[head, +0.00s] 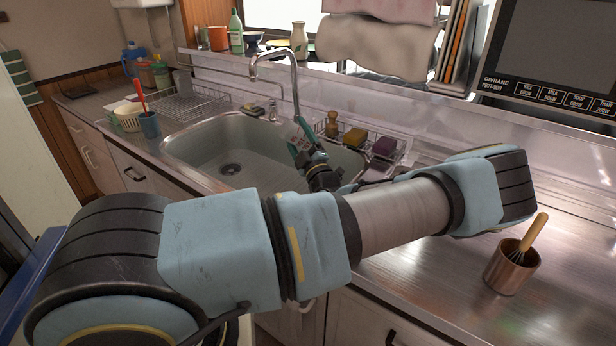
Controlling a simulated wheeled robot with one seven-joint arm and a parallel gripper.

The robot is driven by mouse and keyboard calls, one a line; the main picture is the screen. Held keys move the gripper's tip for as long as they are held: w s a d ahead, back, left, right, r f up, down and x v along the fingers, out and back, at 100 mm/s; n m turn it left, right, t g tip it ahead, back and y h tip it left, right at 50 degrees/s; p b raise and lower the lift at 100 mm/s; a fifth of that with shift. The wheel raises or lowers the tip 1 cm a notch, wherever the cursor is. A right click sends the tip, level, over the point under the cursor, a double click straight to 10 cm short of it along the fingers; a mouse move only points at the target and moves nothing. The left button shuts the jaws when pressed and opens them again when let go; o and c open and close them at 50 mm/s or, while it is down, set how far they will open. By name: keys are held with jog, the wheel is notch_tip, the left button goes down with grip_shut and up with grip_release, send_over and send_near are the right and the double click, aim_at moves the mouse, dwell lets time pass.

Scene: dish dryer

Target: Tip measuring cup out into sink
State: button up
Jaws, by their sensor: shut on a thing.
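My gripper (299,140) is over the right part of the steel sink (196,134), close to the tap's upright pipe. Its teal fingers are shut on the measuring cup, of which only a small, pale, unclear part (302,126) shows between them. The cup's tilt and contents cannot be made out. The sink's basin looks empty around its dark drain (230,169), left of the gripper.
The curved tap (294,78) rises behind my gripper. A wire caddy (392,146) with sponges and a brush stands at the sink's right rear. A dish rack (190,104) and blue cup (149,125) stand left. A copper pot (508,272) holds a whisk at right.

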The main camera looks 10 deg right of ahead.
jog(key=shift+d+r+m+t+h+p, duration=0.3)
jog(key=shift+r+m+h+p, duration=0.35)
jog(key=shift+m, duration=0.25)
jog(key=shift+d+m+h, duration=0.25)
jog(key=shift+m, duration=0.65)
dwell(1.0)
